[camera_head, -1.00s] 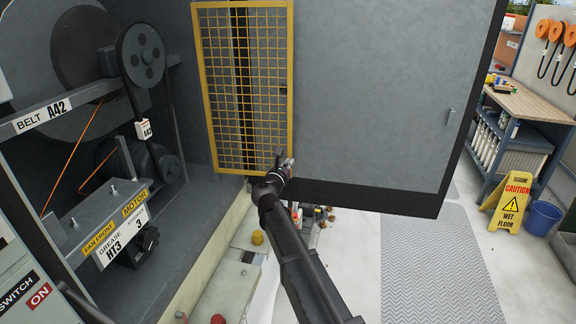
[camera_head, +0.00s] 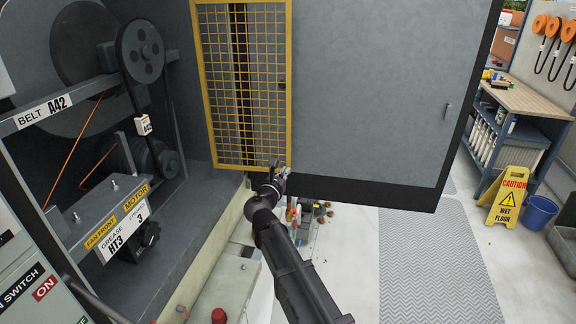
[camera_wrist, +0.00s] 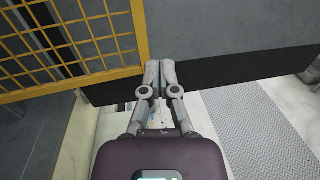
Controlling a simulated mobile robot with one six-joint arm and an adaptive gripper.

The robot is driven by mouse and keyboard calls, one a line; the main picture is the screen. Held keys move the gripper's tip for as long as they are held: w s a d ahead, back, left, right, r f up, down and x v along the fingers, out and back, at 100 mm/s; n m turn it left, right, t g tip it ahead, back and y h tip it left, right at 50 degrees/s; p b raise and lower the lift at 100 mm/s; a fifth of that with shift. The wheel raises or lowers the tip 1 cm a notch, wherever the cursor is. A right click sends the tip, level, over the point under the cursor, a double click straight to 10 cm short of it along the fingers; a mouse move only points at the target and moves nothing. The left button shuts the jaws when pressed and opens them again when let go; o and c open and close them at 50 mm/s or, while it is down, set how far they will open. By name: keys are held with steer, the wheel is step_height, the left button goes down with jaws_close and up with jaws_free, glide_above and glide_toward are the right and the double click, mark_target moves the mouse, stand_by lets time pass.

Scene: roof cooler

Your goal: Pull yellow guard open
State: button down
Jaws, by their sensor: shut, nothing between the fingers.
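The yellow guard (camera_head: 289,88) is a mesh panel in a yellow frame. It stands swung out, away from the belt and pulleys, in front of a large grey panel. My gripper (camera_head: 280,166) is at the guard's lower right corner in the head view, and its fingers are shut and empty. In the wrist view the guard (camera_wrist: 139,32) fills the upper left, and my gripper's fingertips (camera_wrist: 160,66) lie just right of and below its corner. I cannot tell whether the fingertips touch the frame.
The drive belt (camera_head: 128,90) and motor (camera_head: 150,158) are exposed at left. The grey panel (camera_head: 370,90) blocks the space behind the guard. A caution sign (camera_head: 507,198), a blue bucket (camera_head: 540,213) and a workbench (camera_head: 520,105) stand at right. The grey mat (camera_head: 430,260) is clear.

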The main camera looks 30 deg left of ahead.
steer(key=s, duration=0.1)
steer(key=s+d, duration=0.1)
steer(key=s, duration=0.1)
steer(key=s+d, duration=0.1)
steer(key=s, duration=0.1)
steer(key=shift+s, duration=0.2)
stand_by(0.4)
steer(key=w+d+f+m+g+h+p, duration=0.1)
steer(key=w+d+f+m+g+h, duration=0.15)
steer(key=d+m, duration=0.6)
steer(key=w+d+f+m+g+h, duration=0.1)
steer(key=d+f+m+g+h, duration=0.2)
steer(key=d, duration=1)
steer(key=w+d+f+m+g+h+p, duration=0.1)
steer(key=w+d+f+m+g+h, duration=0.2)
steer(key=d+m, duration=0.6)
steer(key=s+d+f+m+g+y, duration=0.2)
steer(key=s+d+m+g, duration=0.1)
steer(key=s+d+m, duration=0.2)
steer(key=s+d+f+m+g+y+p, duration=0.1)
steer(key=s+d+f+m+g+y, duration=0.1)
steer(key=s+d+m, duration=0.3)
steer(key=s+d+f+m+g+y, duration=0.2)
steer(key=s+d+m+g, duration=0.2)
steer(key=d, duration=0.8)
steer(key=shift+s+f+m+y, duration=0.35)
steer(key=shift+s+m, duration=0.25)
steer(key=shift+m, duration=0.75)
steer(key=shift+g, duration=0.25)
